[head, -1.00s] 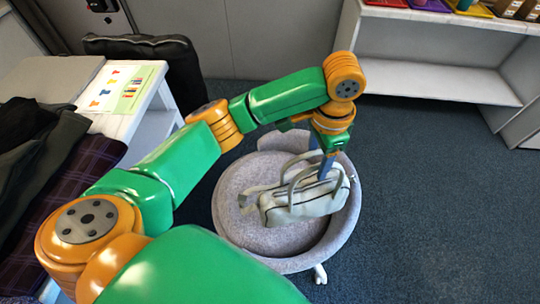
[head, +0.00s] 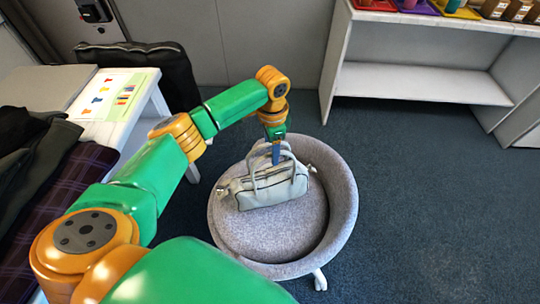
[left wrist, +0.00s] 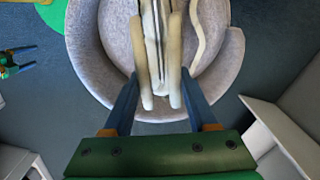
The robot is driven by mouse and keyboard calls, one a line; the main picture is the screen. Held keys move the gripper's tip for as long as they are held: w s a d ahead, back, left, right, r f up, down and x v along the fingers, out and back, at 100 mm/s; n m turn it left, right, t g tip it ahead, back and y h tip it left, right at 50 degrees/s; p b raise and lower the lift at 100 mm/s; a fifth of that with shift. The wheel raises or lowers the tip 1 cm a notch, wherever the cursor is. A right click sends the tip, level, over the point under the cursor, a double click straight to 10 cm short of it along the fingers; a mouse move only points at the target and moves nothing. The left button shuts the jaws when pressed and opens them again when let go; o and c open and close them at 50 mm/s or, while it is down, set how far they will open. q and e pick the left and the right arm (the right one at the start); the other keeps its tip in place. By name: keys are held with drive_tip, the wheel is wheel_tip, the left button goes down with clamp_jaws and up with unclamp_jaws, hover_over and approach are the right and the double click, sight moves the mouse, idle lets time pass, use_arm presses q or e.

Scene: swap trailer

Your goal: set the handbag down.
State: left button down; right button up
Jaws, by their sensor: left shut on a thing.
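The pale grey-green handbag (head: 272,190) hangs upright by its handles from my left gripper (head: 276,157), over the back left part of the round grey chair (head: 285,232). In the left wrist view, the handbag's handles (left wrist: 160,90) lie between the blue fingers of my left gripper (left wrist: 158,88), which is shut on them. The chair's grey rim (left wrist: 88,50) shows around the bag there. I cannot tell whether the bag's underside touches the seat.
A white table (head: 135,115) with a printed sheet (head: 118,93) stands at the left, with dark clothes on it. A black suitcase (head: 160,75) stands behind. A white shelf unit (head: 425,83) is at the back right. Carpet to the right of the chair is clear.

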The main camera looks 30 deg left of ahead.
sight(270, 171)
use_arm(q)
drive_tip(key=shift+w+a+f, duration=0.1)
drive_tip(key=shift+a+f, duration=0.05)
drive_tip(key=shift+f, duration=0.8)
drive_tip(key=shift+a+f, duration=0.15)
drive_tip(key=shift+f, duration=0.75)
drive_tip(key=shift+b, duration=0.3)
drive_tip(key=shift+c, duration=1)
unclamp_jaws()
drive_tip(key=shift+f, duration=0.1)
wheel_tip(270, 171, up, 12)
drive_tip(key=p, duration=0.1)
drive_tip(key=shift+d, duration=0.1)
